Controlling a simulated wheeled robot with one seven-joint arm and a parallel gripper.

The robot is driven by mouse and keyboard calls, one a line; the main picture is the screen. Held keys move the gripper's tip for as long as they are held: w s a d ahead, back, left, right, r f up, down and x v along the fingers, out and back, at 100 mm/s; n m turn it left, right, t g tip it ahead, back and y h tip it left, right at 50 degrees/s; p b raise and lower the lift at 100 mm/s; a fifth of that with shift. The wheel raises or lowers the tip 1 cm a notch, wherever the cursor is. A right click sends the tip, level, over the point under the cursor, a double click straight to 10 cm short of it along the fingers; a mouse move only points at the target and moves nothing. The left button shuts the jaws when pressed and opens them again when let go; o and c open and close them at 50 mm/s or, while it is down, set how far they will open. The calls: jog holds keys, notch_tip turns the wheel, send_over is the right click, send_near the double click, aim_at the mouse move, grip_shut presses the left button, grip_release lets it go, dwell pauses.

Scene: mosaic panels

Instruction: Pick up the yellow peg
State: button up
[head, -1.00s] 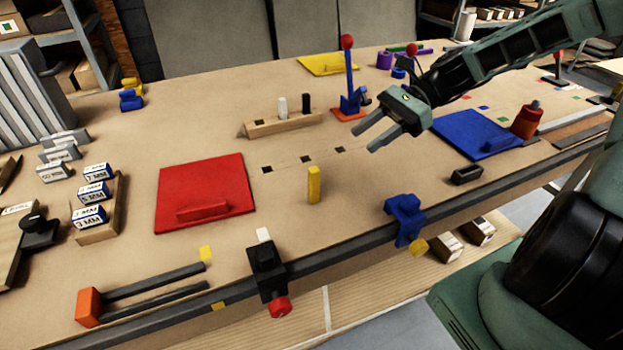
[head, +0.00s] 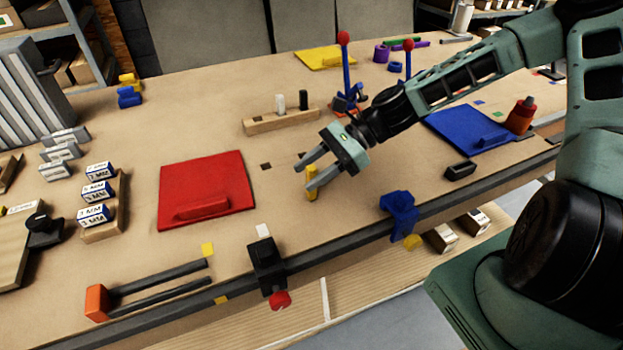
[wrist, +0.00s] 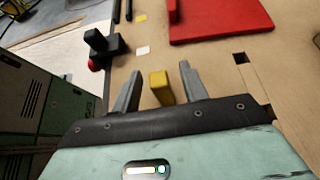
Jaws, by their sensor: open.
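The yellow peg (head: 311,185) stands upright on the tan bench, partly hidden by my gripper in the head view. In the wrist view the yellow peg (wrist: 161,88) shows between the two open fingers, nearer the left of the middle of the picture. My gripper (head: 304,175) is open and reaches down to the left, with its fingers around or just beside the peg. In the wrist view my gripper (wrist: 158,80) has a gap on each side of the peg, and neither finger visibly touches it.
A red panel (head: 207,178) lies left of the peg. A wooden block with a white and a black peg (head: 262,123) stands behind. A blue clamp (head: 400,210) and a black clamp (head: 267,262) sit on the front edge.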

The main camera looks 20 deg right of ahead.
jog(key=shift+a, duration=0.1)
jog(key=shift+c, duration=0.3)
grip_shut()
